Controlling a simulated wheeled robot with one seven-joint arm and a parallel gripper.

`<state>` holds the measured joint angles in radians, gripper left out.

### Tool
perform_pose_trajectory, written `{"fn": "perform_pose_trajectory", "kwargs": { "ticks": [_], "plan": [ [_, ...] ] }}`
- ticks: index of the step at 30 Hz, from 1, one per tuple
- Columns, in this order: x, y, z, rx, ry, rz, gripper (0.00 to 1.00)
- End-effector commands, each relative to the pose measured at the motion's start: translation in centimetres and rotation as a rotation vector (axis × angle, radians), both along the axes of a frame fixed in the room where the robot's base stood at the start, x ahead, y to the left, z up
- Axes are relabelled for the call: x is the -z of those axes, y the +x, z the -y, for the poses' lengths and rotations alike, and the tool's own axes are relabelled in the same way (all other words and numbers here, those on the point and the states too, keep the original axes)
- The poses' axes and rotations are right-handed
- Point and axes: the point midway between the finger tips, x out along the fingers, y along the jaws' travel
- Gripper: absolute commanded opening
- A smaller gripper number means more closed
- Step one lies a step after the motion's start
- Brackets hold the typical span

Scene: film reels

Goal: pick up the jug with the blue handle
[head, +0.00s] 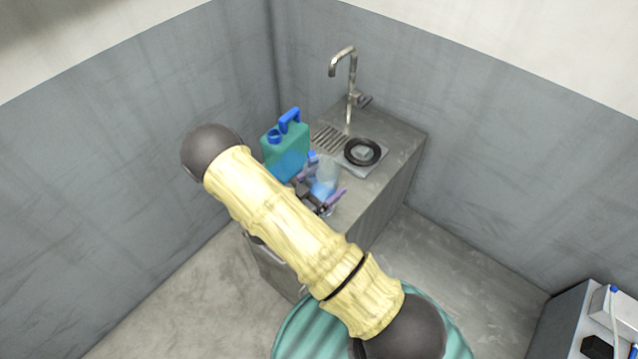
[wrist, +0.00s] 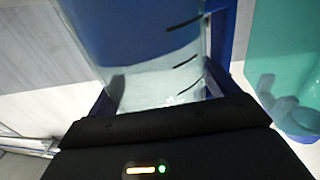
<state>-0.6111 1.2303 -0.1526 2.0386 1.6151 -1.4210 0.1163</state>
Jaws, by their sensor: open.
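A clear jug with dark level marks (wrist: 150,45) fills the upper middle of the wrist view, looking bluish inside. A blue upright part, perhaps its handle, is at its right edge. In the head view the clear jug (head: 328,174) stands on the counter, partly hidden by my gripper, with a blue part at its upper left. My gripper (head: 324,187) is open, with its fingers on either side of the jug; I cannot tell whether they touch it. The fingers also show in the wrist view (wrist: 160,88).
A teal canister with a blue handle and cap (head: 284,150) stands just left of the jug; it is at the right in the wrist view (wrist: 295,60). A black ring (head: 377,151) lies at the sink, below a metal tap (head: 352,75). The counter (head: 398,143) has bare room at its right edge.

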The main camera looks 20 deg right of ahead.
Motion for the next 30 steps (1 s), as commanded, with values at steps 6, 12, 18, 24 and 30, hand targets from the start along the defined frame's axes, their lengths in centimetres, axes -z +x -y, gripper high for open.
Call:
{"fn": "perform_pose_trajectory", "kwargs": {
  "ticks": [6, 12, 18, 24, 30],
  "plan": [
    [0.0, 0.0, 0.0, 0.0, 0.0, 0.0, 0.87],
    [0.0, 0.0, 0.0, 0.0, 0.0, 0.0, 0.55],
    [-0.1, 0.0, 0.0, 0.0, -0.001, 0.002, 0.4],
    [-0.4, 0.0, 0.0, 0.0, -0.001, 0.003, 0.4],
    [-2.2, 0.1, -0.1, 0.0, 0.002, 0.005, 0.4]
  ]
}}
